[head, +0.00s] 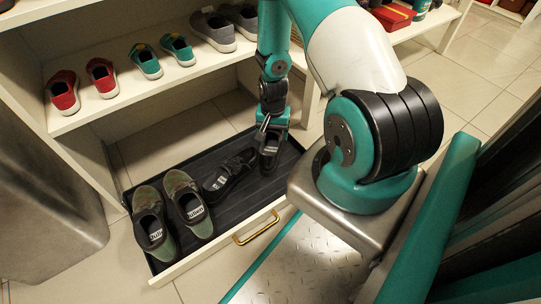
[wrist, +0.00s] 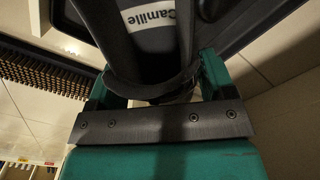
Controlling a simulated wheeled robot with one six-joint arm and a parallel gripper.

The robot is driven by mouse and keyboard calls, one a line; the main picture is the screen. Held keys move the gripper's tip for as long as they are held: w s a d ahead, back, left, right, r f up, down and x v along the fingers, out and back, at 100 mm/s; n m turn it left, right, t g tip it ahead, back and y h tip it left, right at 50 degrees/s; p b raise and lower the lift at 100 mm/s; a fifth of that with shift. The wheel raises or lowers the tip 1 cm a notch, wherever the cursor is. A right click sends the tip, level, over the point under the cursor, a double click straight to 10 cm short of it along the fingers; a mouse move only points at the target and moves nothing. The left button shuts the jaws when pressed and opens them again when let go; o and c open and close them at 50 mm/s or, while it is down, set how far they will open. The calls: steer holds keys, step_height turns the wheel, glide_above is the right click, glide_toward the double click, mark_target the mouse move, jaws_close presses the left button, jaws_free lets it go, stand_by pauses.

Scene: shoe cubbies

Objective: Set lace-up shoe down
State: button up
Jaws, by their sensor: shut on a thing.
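My gripper (head: 271,128) points down over the right end of the pulled-out drawer (head: 192,262). It is shut on a dark lace-up shoe (head: 270,160). In the wrist view the shoe (wrist: 150,50) sits between the two teal fingers (wrist: 156,88), with a white "Camille" label on its insole. Its laces are hidden. It is low over the dark drawer floor, and I cannot tell whether it touches. Another black lace-up shoe (head: 229,175) lies in the drawer just left of it.
A green pair labelled "Julien" (head: 170,215) fills the drawer's left end. Red shoes (head: 83,86), teal shoes (head: 162,56) and grey shoes (head: 214,30) stand on the shelf (head: 120,108) above. A brass handle (head: 257,227) is on the drawer front. Little free room shows around the held shoe.

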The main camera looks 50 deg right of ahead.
mark_target(272, 148)
step_height(272, 148, down, 9)
steer(key=b, duration=0.4)
steer(key=shift+r, duration=0.35)
steer(key=o, duration=1.2)
steer(key=shift+c, duration=0.2)
